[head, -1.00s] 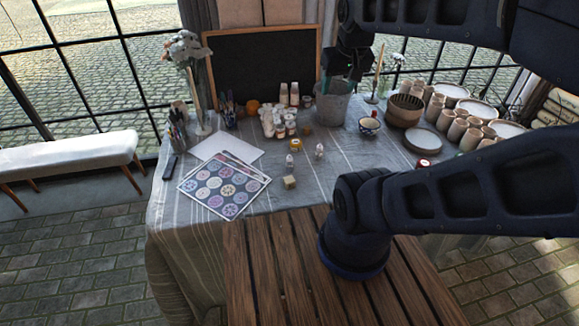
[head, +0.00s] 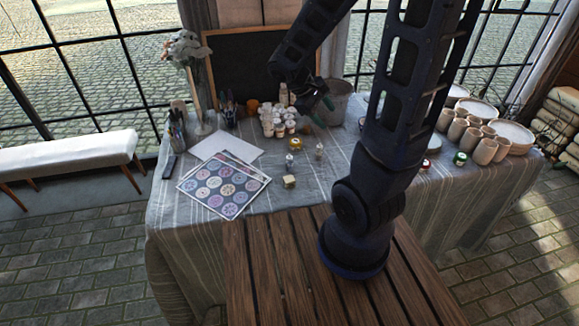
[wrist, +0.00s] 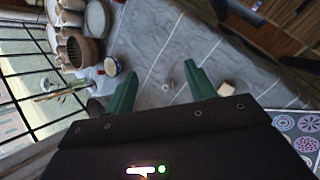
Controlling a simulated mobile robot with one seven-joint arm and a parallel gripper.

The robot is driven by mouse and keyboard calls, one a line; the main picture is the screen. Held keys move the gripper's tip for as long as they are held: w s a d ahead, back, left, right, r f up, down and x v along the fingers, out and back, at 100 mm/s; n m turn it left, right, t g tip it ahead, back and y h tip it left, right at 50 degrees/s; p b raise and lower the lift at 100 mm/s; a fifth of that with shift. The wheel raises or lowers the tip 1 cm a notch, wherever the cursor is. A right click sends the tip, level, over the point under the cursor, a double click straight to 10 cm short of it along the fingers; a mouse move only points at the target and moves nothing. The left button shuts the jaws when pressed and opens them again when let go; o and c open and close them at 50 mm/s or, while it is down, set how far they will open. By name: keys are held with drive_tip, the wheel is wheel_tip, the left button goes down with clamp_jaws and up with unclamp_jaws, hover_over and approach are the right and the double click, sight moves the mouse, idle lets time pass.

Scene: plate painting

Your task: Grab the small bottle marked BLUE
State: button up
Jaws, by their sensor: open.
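Two small pale bottles stand on the cloth-covered table: a left one (head: 289,160) and a right one (head: 319,150) in the head view. Their labels are too small to read, so I cannot tell which is marked BLUE. My gripper (head: 318,107) is open and empty above the table, behind and above the bottles. The other bottle may be hidden by a finger.
A yellow-labelled jar (head: 295,143), a small wooden cube (head: 289,181) and white paint cups (head: 278,122) stand near the bottles. A metal bucket (head: 340,100) is behind my gripper. Patterned sheets (head: 222,187) lie left; cups and plates (head: 487,150) crowd the right.

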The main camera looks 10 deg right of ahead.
drive_tip(key=w+a+f+n+t+h, duration=0.1)
drive_tip(key=w+a+f+n+h, duration=0.25)
drive_tip(key=f+n, duration=0.2)
drive_tip(key=n+t+y, duration=0.1)
drive_tip(key=n+t, duration=0.7)
drive_tip(key=n, duration=0.5)
approach(292, 159)
drive_tip(key=shift+w+f, duration=0.85)
drive_tip(key=shift+w, duration=0.05)
drive_tip(key=shift+x, duration=5.3)
drive_tip(key=shift+f, duration=0.15)
drive_tip(key=c, duration=1.1)
drive_tip(key=shift+o, duration=0.2)
